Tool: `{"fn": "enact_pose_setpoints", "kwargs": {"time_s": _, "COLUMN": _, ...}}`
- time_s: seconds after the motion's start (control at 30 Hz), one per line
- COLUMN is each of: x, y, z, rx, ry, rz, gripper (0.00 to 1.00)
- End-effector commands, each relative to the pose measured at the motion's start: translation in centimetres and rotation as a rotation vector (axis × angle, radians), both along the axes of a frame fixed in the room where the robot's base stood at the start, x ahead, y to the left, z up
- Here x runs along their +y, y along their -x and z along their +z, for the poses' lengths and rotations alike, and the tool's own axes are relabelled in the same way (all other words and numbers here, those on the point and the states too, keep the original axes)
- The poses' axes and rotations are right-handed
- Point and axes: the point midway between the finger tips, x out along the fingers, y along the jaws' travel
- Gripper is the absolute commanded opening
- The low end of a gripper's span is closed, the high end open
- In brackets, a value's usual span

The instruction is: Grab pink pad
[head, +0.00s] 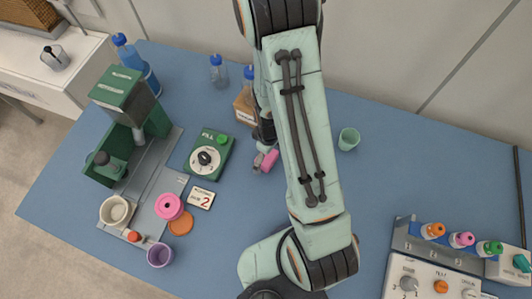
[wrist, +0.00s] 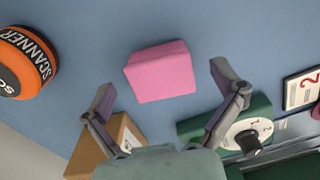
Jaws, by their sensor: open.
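The pink pad (wrist: 160,72) is a block lying on the blue table, seen whole in the wrist view. In the head view the pink pad (head: 269,160) shows beside my arm, partly covered. My gripper (wrist: 161,80) is open, with one finger to the left of the pad and one to the right in the wrist view. Both fingers look apart from the pad, and nothing is held. In the head view my arm hides most of the gripper.
A green dial box (wrist: 240,125) and a brown box (wrist: 105,146) are close to the fingers. An orange and black scanner (wrist: 25,62) lies to the left. A green cup (head: 348,139) stands right of my arm. A pink ring-shaped item (head: 169,206) is at left.

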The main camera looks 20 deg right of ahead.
Motion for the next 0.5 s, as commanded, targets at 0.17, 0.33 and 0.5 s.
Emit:
{"fn": "enact_pose_setpoints", "kwargs": {"time_s": 0.17, "x": 0.01, "y": 0.0, "z": -0.76, "rx": -0.001, "ry": -0.001, "rz": 0.0, "gripper": 0.94}}
{"fn": "enact_pose_setpoints", "kwargs": {"time_s": 0.33, "x": 0.01, "y": -0.01, "z": -0.75, "rx": -0.001, "ry": 0.0, "rz": 0.0, "gripper": 0.94}}
{"fn": "enact_pose_setpoints", "kwargs": {"time_s": 0.5, "x": 0.01, "y": -0.01, "z": -0.74, "rx": -0.001, "ry": 0.0, "rz": 0.0, "gripper": 0.47}}
